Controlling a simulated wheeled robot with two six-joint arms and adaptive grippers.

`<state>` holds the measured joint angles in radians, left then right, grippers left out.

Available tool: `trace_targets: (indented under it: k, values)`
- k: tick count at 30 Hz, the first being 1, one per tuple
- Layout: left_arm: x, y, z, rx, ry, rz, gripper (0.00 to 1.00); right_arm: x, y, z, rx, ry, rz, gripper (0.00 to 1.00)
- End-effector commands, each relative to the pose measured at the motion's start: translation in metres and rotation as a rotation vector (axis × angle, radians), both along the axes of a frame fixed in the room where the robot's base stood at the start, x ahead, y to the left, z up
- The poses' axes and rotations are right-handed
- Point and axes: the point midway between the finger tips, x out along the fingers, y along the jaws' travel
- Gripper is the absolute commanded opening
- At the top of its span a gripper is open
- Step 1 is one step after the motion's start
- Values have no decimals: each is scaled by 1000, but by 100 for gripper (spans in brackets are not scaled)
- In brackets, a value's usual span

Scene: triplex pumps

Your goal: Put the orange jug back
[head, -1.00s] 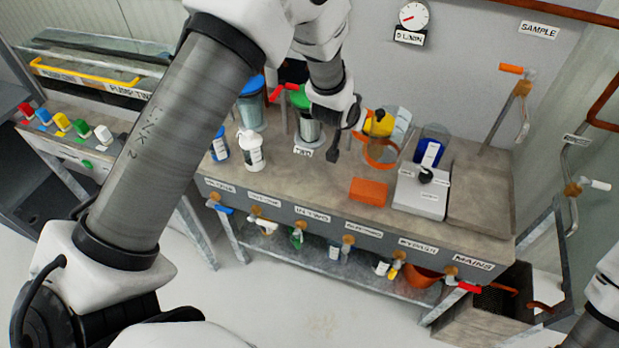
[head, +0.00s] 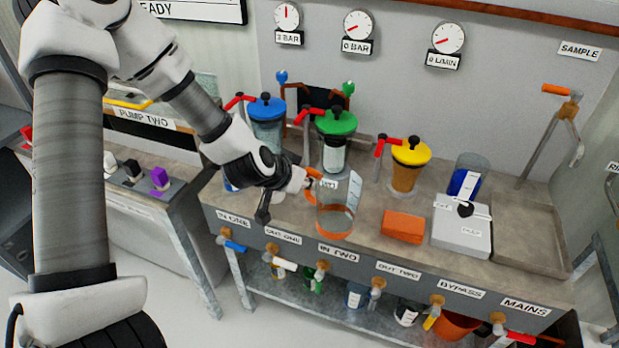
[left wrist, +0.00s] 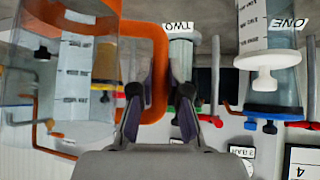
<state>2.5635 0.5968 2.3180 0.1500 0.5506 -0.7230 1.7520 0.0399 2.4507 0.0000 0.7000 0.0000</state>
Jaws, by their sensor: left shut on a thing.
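The orange jug (head: 336,207) is a clear vessel with an orange base and an orange handle. In the head view it is upright over the bench, in front of the green-lidded canister. My left gripper (head: 303,184) reaches it from the left and is shut on its handle. In the left wrist view the orange handle (left wrist: 159,50) lies between the two fingers (left wrist: 158,108), with the clear body (left wrist: 72,85) to the left. I cannot tell whether the base touches the bench. My right gripper is out of view.
Canisters with blue (head: 266,110), green (head: 337,123) and yellow (head: 411,152) lids stand along the bench back. An orange block (head: 403,226), a white scale (head: 462,236) and a blue-filled beaker (head: 467,177) are to the right. Valve handles line the front edge.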

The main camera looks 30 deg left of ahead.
Motion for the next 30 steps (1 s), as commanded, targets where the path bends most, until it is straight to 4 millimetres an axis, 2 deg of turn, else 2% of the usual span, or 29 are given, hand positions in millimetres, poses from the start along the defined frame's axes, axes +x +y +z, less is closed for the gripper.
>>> trace_targets:
  k: [6,13,15,18,29,30]
  values:
    - [52,34,-5,3,-1,1,0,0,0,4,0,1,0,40]
    - [81,52,-9,2,0,2,0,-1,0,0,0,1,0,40]
    - [79,51,-29,2,4,-1,0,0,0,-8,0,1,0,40]
    - [79,50,-42,2,3,0,0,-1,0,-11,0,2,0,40]
    - [79,50,-47,1,1,-1,0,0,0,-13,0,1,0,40]
    - [79,50,-47,0,1,0,18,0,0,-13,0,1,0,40]
